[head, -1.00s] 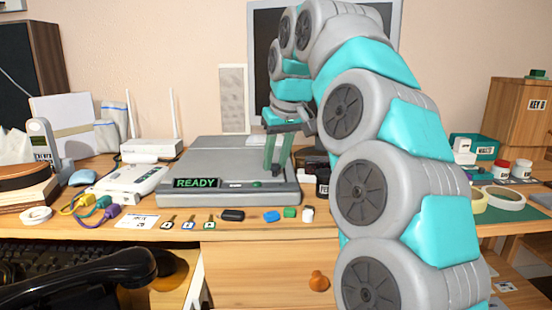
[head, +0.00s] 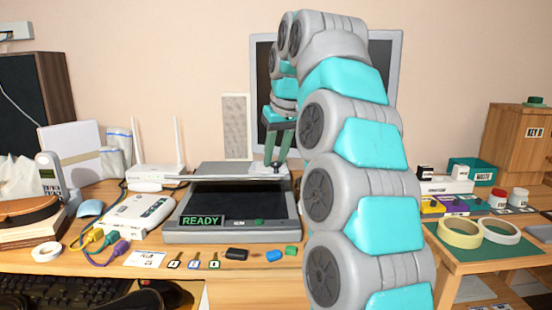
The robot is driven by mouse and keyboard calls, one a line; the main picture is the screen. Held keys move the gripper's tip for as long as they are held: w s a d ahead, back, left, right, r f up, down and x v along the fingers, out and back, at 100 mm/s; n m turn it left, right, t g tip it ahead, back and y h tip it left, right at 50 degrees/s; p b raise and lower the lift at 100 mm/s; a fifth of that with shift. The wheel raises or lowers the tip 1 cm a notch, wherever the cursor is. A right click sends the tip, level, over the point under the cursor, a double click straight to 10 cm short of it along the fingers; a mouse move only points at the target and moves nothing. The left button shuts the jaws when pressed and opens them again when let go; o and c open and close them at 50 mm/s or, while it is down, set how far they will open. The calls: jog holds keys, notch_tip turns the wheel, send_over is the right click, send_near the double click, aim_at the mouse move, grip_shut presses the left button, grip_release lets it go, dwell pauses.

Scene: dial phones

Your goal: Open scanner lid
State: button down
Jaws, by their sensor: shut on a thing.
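The scanner (head: 232,232) sits on the wooden desk, with a green READY display on its front left. Its grey lid (head: 228,170) is raised and seen nearly edge-on, tilted up toward the back. The dark glass bed (head: 238,201) shows below it. My gripper (head: 276,166) is at the right part of the lid, pointing down, shut on the lid near its edge. The exact contact is small and hard to make out.
A white router (head: 156,174) stands left of the scanner. Keys, a black fob (head: 237,254) and small coloured blocks lie in front. A monitor (head: 385,85) stands behind my arm. Tape rolls (head: 460,232) lie on a green mat at the right.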

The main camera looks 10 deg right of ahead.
jog(key=shift+d+f, duration=0.1)
jog(key=shift+d, duration=0.15)
jog(key=c, duration=0.9)
grip_release()
jog(key=shift+w+d+f, duration=0.1)
jog(key=shift+c, duration=0.2)
jog(key=o, duration=0.3)
jog(key=shift+s+d+r, duration=0.1)
jog(key=shift+s+r, duration=0.15)
jog(key=shift+r, duration=0.35)
jog(key=s, duration=0.4)
jog(key=s+d+b, duration=0.1)
jog(key=s, duration=0.3)
jog(key=s+d+b, duration=0.1)
jog(key=s, duration=0.3)
jog(key=shift+w, duration=0.1)
